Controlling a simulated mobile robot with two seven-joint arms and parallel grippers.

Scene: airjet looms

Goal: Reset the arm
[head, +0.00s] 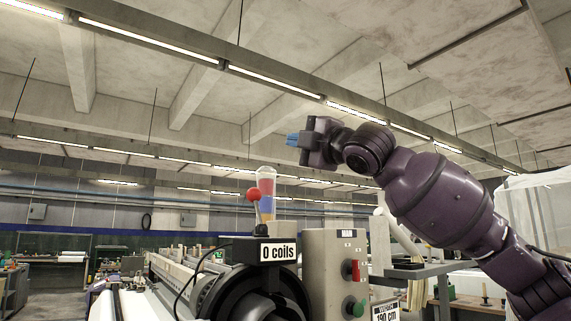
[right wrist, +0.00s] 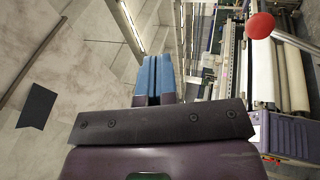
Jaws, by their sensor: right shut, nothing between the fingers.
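My right arm comes in from the right in the head view, raised and bent. Its gripper (head: 292,140) points left, high above the loom, with its blue fingers together. In the right wrist view the two blue fingers of my right gripper (right wrist: 154,62) lie side by side with nothing between them. The gripper is apart from everything around it. My left gripper is not in either view.
The space around the raised gripper is clear.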

